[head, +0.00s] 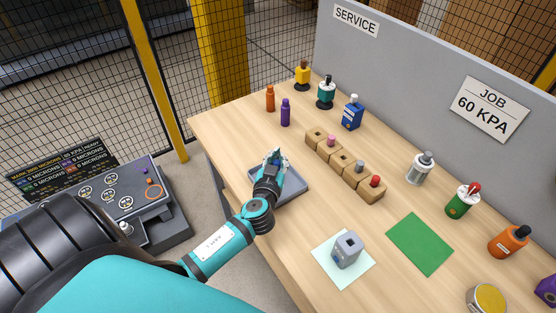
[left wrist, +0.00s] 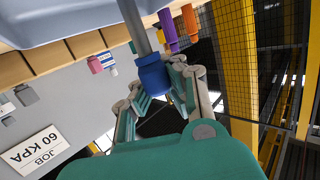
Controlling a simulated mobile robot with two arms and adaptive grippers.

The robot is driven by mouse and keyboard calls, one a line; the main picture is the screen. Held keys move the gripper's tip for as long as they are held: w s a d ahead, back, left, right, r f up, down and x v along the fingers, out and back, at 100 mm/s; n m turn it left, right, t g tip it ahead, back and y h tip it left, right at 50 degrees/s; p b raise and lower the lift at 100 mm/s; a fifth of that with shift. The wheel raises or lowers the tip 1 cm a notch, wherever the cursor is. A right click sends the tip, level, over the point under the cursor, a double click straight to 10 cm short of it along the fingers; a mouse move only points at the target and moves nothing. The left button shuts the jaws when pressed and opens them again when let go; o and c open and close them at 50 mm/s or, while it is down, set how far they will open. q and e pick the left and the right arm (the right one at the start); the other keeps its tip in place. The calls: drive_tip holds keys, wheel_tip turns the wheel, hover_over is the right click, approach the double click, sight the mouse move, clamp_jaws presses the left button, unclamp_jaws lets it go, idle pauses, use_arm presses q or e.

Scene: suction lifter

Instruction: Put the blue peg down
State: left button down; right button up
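The blue peg shows in the left wrist view as a blue head (left wrist: 152,76) with a grey shaft (left wrist: 133,22). My left gripper (left wrist: 158,88) has its fingers on both sides of the blue head and appears shut on it. The shaft points away from the fingers, toward the grey tray (left wrist: 50,10). In the head view my left gripper (head: 274,158) is over the grey tray (head: 297,193) on the table; the peg is hard to make out there. Whether the shaft touches the tray is unclear. My right gripper is not in view.
A row of wooden blocks (head: 355,179) behind the tray holds pink, grey and red pegs. Orange (head: 270,98) and purple (head: 286,112) bottles stand farther back. A grey device (head: 347,248) sits on a pale mat. A green mat (head: 420,244) is bare. A grey partition edges the table.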

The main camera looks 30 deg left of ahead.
use_arm(q)
drive_tip(key=shift+f, duration=0.9)
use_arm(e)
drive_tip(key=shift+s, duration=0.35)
use_arm(q)
drive_tip(key=shift+f, duration=0.15)
drive_tip(key=c, duration=1.5)
unclamp_jaws()
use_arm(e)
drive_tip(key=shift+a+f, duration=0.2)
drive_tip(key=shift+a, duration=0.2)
